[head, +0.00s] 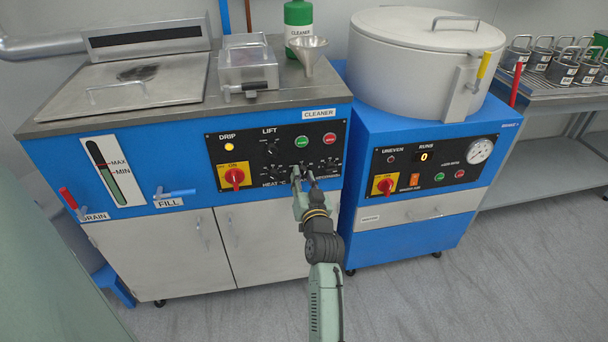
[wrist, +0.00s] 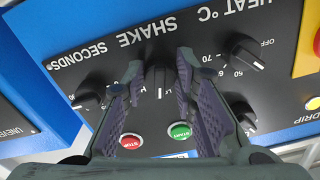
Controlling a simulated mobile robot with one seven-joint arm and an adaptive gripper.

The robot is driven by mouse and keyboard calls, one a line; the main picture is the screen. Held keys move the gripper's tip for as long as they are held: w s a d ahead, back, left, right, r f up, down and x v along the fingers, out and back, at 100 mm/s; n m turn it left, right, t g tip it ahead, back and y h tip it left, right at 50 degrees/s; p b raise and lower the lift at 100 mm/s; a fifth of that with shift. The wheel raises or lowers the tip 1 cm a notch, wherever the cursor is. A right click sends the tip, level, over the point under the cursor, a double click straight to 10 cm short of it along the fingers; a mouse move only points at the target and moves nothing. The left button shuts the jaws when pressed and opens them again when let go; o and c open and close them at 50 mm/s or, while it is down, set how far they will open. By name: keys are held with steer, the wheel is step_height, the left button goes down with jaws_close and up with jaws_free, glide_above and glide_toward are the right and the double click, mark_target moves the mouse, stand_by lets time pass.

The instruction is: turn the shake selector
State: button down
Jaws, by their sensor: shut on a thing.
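In the head view my gripper (head: 303,176) reaches the lower right part of the panel and mostly hides the knob. The finger contact itself is hard to see.
The heat knob (wrist: 243,54) and seconds knob (wrist: 88,96) flank the selector. The start button (wrist: 180,131) and stop button (wrist: 131,141) sit close by. A red and yellow main switch (head: 234,176) is at the panel's left. A blue spinner machine (head: 440,215) stands at right.

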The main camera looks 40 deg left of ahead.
steer(key=m+p, duration=0.1)
steer(key=m, duration=0.1)
steer(key=m+p, duration=0.1)
steer(key=m, duration=0.1)
steer(key=shift+r+m+p, duration=0.2)
steer(key=shift+m+p, duration=0.1)
steer(key=shift+p, duration=0.05)
steer(key=shift+s+m+p, duration=0.1)
steer(key=shift+m+p, duration=1.05)
steer(key=shift+m, duration=0.75)
steer(key=shift+a+f, duration=0.1)
steer(key=c, duration=1.3)
jaws_free()
steer(key=shift+c, duration=0.2)
steer(key=v, duration=1.2)
